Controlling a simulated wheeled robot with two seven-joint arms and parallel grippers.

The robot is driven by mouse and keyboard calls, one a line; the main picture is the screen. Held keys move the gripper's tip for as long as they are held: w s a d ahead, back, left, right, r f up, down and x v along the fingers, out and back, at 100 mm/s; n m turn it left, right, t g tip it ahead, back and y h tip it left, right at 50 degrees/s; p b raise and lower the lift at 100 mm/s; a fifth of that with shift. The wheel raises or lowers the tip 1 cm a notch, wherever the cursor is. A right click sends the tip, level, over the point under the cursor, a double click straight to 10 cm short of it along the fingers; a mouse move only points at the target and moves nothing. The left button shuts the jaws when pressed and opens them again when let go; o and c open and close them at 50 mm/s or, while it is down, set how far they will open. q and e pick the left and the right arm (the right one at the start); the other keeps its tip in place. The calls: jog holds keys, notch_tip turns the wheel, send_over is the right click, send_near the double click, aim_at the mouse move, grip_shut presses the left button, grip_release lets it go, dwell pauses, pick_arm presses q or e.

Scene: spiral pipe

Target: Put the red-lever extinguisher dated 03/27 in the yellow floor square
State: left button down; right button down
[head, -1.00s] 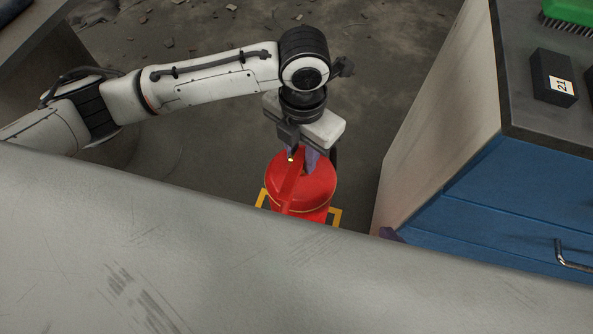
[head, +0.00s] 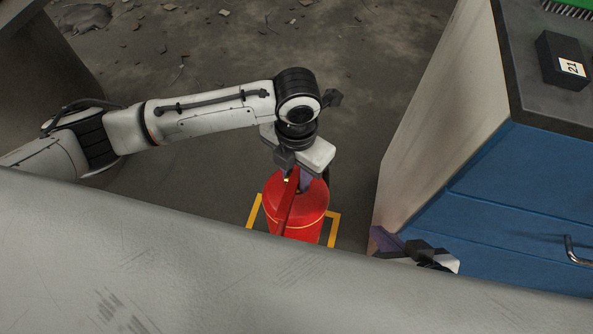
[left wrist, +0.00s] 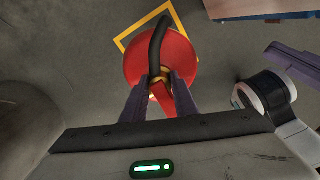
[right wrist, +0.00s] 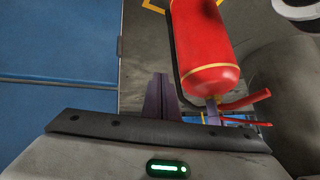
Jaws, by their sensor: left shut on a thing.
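A red extinguisher (head: 310,212) with a red lever (head: 287,203) stands upright at the yellow floor square (head: 333,230), whose outline shows on both sides of it. My left gripper (head: 303,177) is shut on its top. In the left wrist view, the purple fingers (left wrist: 160,84) clasp the neck of the extinguisher (left wrist: 130,63), beside a black hose. The yellow square (left wrist: 120,40) shows partly beneath it. I cannot tell whether its base touches the floor. No date is readable. My right gripper (right wrist: 161,98) has its fingers together and empty, beside the extinguisher (right wrist: 205,45).
A blue cabinet (head: 500,200) with a dark top stands on the right, close to my right gripper (head: 385,240). A black box labelled 21 (head: 562,60) sits on it. A pale grey surface hides the foreground. Open floor with debris lies behind.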

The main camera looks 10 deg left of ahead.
pick_arm(q)
jog(key=c, duration=1.8)
grip_release()
jog(key=shift+w, duration=0.1)
jog(key=shift+c, duration=0.2)
jog(key=o, duration=0.4)
jog(key=shift+d, duration=0.1)
jog(key=shift+o, duration=0.2)
jog(key=shift+r, duration=0.15)
pick_arm(e)
jog(key=shift+r, duration=0.1)
pick_arm(q)
jog(key=shift+r, duration=0.35)
notch_tip(320, 180, up, 11)
jog(key=p, duration=0.4)
pick_arm(e)
jog(key=d+r+t, duration=0.1)
jog(key=s+d+r+m+t, duration=0.1)
jog(key=r, duration=0.1)
jog(key=shift+s+d+h, duration=0.15)
jog(key=shift+d+h, duration=0.2)
jog(key=shift+h, duration=0.05)
